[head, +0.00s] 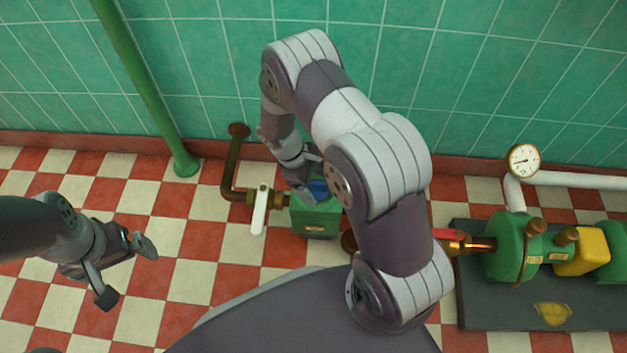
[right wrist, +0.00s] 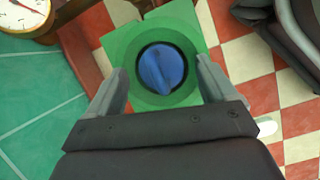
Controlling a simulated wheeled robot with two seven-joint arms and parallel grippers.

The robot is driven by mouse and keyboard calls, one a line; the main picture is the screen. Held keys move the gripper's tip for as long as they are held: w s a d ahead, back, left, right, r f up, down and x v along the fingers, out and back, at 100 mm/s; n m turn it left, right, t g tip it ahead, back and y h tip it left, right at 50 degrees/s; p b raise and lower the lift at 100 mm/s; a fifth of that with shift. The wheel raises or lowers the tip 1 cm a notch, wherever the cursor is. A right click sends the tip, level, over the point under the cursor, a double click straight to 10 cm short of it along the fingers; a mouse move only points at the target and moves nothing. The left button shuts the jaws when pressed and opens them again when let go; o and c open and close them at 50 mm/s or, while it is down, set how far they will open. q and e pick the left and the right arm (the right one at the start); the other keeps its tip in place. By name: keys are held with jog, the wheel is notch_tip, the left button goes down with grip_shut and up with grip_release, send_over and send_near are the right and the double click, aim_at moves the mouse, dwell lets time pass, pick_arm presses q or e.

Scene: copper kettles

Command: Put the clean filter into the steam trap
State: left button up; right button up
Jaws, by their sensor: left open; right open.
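The green steam trap (head: 314,222) sits in the pipe line near the wall, partly behind my right arm. In the right wrist view its green body (right wrist: 185,22) has a round opening with a blue ridged knob or cap (right wrist: 162,68) in the middle. My right gripper (right wrist: 161,66) is open over it, one finger on each side of the blue cap; I cannot tell whether they touch it. In the head view the right gripper (head: 308,188) is mostly hidden by its own arm. My left gripper (head: 126,272) is open and empty above the tiled floor. No filter is recognisable.
A brown pipe (head: 229,170) with a white-handled valve (head: 259,210) joins the trap's left side. A green pipe (head: 150,90) stands behind. A green and yellow pump (head: 515,245) on a dark base (head: 500,315), with a gauge (head: 523,160), stands at right. The left floor is clear.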

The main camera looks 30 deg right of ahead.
jog(key=d+p+v, duration=0.1)
jog(key=p+v, duration=0.7)
jog(key=v, duration=0.6)
jog(key=s+a+r+m+t+y, duration=0.1)
jog(key=s+r+m+t+y, duration=0.2)
jog(key=s+r+m, duration=0.5)
jog(key=s+r+t, duration=0.1)
jog(key=s+r, duration=0.3)
jog(key=r, duration=0.2)
jog(key=shift+s+a+r+m+y, duration=0.2)
jog(key=shift+s+m+y, duration=0.1)
jog(key=shift+m, duration=0.1)
